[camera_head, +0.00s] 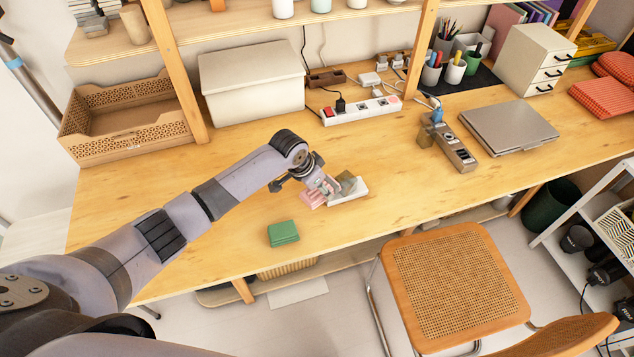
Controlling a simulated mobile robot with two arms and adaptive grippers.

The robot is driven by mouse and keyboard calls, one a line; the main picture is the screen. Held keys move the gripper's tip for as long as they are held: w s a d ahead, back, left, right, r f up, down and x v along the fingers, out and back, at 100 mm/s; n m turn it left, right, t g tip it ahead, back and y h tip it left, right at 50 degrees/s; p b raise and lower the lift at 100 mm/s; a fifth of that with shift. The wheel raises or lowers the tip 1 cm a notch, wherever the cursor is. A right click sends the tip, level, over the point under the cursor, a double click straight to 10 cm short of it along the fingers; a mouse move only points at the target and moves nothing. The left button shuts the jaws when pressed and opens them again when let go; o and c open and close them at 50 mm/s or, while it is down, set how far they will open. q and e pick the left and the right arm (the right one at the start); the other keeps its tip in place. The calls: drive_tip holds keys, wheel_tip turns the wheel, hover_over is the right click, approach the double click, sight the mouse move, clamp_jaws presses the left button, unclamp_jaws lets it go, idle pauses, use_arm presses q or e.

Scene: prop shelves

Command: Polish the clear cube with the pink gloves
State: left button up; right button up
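My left gripper (327,187) is low over the middle of the table, beside a small white tray (352,193). The pink gloves (311,200) lie at the tray's left end, right under or against the fingers. An olive-brown block or cloth (347,182) sits in or behind the tray. I cannot clearly make out the clear cube; the fingers cover that spot. The fingers are too small to tell whether they hold the gloves or are open. My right gripper is not in view.
A green folded cloth (283,233) lies near the table's front edge. A chair (455,285) is in front.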

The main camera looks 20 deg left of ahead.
use_arm(q)
drive_tip(key=shift+s+d, duration=0.1)
drive_tip(key=shift+d, duration=0.15)
drive_tip(key=shift+a, duration=0.15)
drive_tip(key=shift+w+a+b, duration=0.3)
drive_tip(key=shift+w+a, duration=0.4)
drive_tip(key=shift+a, duration=0.2)
drive_tip(key=shift+s+d, duration=0.1)
drive_tip(key=shift+d, duration=0.05)
drive_tip(key=shift+s+d+r+p, duration=0.1)
drive_tip(key=shift+s+d+p, duration=0.2)
drive_tip(key=shift+d+p, duration=0.3)
drive_tip(key=shift+s+d, duration=0.25)
drive_tip(key=shift+d, duration=0.05)
